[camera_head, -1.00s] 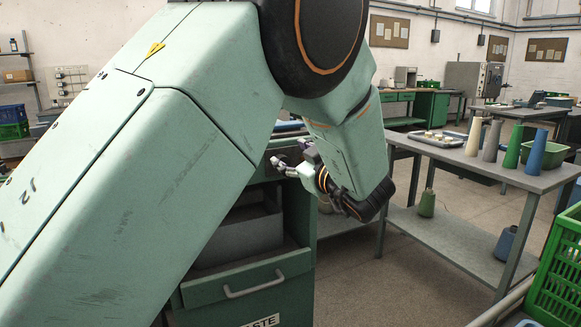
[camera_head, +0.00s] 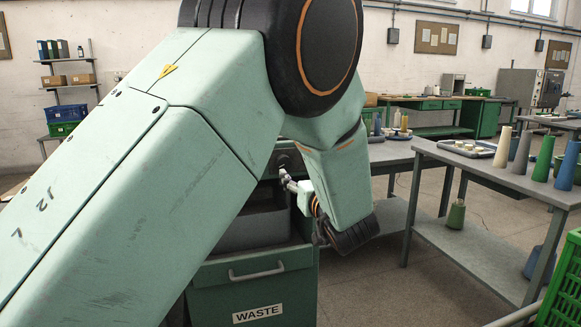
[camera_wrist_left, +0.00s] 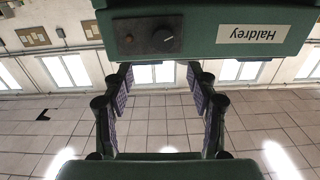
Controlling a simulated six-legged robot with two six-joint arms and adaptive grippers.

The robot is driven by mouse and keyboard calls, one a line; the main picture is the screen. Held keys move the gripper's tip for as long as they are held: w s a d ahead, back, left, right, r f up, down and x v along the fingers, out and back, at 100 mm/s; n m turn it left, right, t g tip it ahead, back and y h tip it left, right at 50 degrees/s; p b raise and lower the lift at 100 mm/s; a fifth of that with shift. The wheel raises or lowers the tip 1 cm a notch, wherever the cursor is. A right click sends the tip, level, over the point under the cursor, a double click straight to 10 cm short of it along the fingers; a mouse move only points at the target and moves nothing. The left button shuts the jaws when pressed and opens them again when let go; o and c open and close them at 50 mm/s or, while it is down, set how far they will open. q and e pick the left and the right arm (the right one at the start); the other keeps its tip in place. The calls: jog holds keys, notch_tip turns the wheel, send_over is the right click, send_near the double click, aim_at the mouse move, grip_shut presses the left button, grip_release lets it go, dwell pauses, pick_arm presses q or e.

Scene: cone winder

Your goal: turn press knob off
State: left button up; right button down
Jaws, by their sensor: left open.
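A black knob (camera_wrist_left: 167,39) with a pale pointer mark sits on a dark plate on a green machine panel (camera_wrist_left: 205,42) in the left wrist view. The pointer is slanted. My left gripper (camera_wrist_left: 161,88) is open and empty, its two fingers spread apart, with the knob beyond the fingertips and between their lines. In the head view, my left gripper (camera_head: 287,181) is small and partly hidden by my arm, close to the front of the green machine. My right gripper is not in view.
A small orange-brown button or lamp (camera_wrist_left: 129,39) is beside the knob, and a "Haldrey" label (camera_wrist_left: 254,34) is on the same panel. Below is a green WASTE drawer (camera_head: 255,292) with a handle. A grey table (camera_head: 480,178) with cones stands at the right.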

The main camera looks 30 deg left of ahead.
aim_at(285, 164)
pick_arm(q)
jog(key=x, duration=0.4)
jog(key=b+x, duration=0.1)
jog(key=x, duration=0.2)
jog(key=shift+f, duration=0.25)
jog(key=shift+w+a+f, duration=0.1)
jog(key=shift+w+a, duration=0.1)
jog(key=shift+a, duration=0.4)
jog(key=shift+w+a+f, duration=0.1)
jog(key=shift+w+a, duration=0.1)
jog(key=shift+a, duration=0.4)
jog(key=shift+d+r+m, duration=0.25)
jog(key=shift+d+m, duration=0.05)
jog(key=shift+d, duration=0.2)
jog(key=shift+c, duration=0.2)
jog(key=shift+a+f, duration=0.15)
jog(key=shift+a, duration=0.25)
jog(key=c, duration=0.4)
jog(key=shift+d, duration=0.2)
jog(key=c, duration=0.7)
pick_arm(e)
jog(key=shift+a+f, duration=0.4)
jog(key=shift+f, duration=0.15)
